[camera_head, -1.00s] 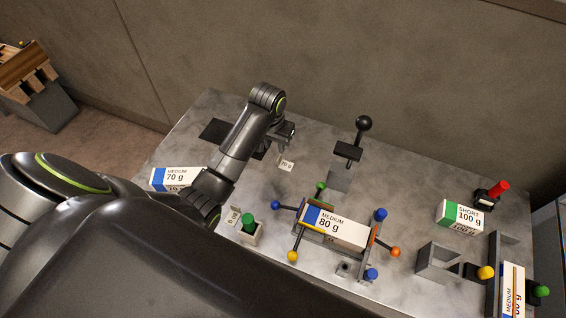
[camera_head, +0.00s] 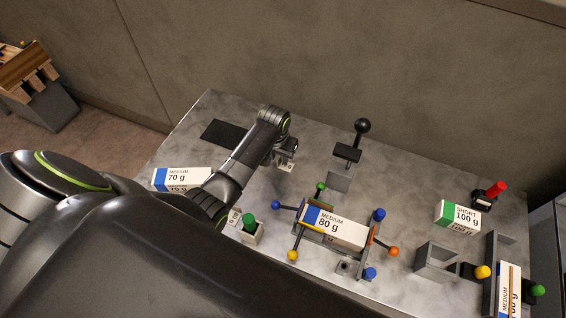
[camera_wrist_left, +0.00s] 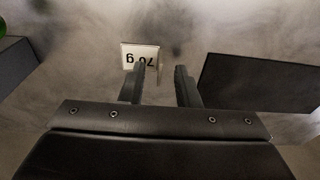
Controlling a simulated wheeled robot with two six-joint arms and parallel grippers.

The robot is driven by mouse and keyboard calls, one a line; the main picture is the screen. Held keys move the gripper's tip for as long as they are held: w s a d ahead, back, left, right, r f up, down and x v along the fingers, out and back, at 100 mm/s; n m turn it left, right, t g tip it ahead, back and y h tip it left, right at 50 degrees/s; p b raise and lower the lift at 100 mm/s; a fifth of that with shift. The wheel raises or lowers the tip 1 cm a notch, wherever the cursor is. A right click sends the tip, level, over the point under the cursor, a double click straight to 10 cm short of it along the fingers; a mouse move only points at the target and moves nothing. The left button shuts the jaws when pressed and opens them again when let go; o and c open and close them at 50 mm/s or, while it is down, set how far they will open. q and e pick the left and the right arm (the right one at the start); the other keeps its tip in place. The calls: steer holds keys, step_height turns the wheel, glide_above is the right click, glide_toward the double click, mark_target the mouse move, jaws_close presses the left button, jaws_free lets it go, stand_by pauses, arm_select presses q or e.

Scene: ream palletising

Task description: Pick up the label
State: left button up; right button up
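The white label marked 70 g (camera_wrist_left: 140,57) lies on the grey table, seen upside down in the left wrist view. In the head view the label (camera_head: 286,167) is partly hidden by my left gripper (camera_head: 287,153). In the left wrist view my left gripper (camera_wrist_left: 160,72) has its two fingers apart, with bare table between them. The left finger overlaps the label's lower right part in the picture; I cannot tell whether it touches. My right gripper is not in view.
A black mat (camera_head: 225,134) lies at the back left. A 70 g ream (camera_head: 183,179) is left of my arm. An 80 g ream (camera_head: 335,227) sits in a fixture with coloured knobs. A black-knobbed lever (camera_head: 361,127) stands behind it. A 100 g ream (camera_head: 458,217) is at right.

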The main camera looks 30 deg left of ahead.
arm_select(q)
steer(key=shift+c, duration=0.3)
jaws_close()
steer(key=shift+r, duration=0.1)
